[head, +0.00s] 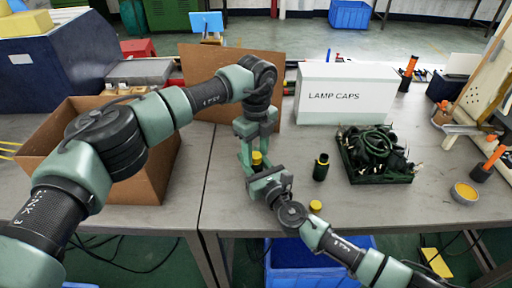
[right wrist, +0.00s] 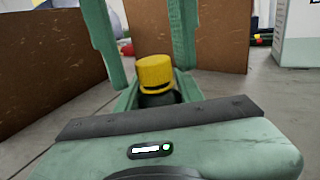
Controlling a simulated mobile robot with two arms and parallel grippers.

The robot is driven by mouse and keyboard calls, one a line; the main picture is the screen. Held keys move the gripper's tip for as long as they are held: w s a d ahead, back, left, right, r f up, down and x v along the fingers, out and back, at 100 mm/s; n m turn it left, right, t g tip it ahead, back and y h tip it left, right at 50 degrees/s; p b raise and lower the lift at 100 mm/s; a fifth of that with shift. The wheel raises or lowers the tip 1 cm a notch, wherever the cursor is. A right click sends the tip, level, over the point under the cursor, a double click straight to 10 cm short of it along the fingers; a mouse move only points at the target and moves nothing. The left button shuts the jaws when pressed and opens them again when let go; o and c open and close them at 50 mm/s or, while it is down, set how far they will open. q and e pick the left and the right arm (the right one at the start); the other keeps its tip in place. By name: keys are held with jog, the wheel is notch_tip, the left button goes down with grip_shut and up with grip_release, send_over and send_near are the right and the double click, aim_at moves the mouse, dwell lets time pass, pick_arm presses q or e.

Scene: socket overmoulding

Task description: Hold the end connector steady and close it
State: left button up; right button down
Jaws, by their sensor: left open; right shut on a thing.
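The end connector has a dark body (right wrist: 160,98) and a yellow cap (head: 257,158) on top. It stands upright in my right gripper (head: 260,172), which is shut on its body; the gripper hides most of the body. The yellow cap also shows in the right wrist view (right wrist: 155,72). My left gripper (head: 256,146) comes down from above and is open. In the right wrist view its two green fingers (right wrist: 145,45) stand either side of the cap, with a visible gap on each side.
A loose yellow cap (head: 315,207) lies near the front edge. A dark tray (head: 385,178) of cables, a white LAMP CAPS box (head: 345,97) and an open cardboard box (head: 165,185) stand around. A small yellow-filled bowl (head: 464,193) is far right.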

pick_arm(q)
grip_shut()
jog(key=m, duration=1.3)
jog(key=shift+m, duration=0.3)
jog(key=m, duration=0.4)
jog(key=shift+m, duration=0.3)
jog(key=m, duration=0.9)
jog(key=shift+f+m, duration=0.1)
jog(key=shift+m, duration=0.3)
jog(key=m, duration=0.3)
jog(key=shift+o, duration=0.8)
grip_release()
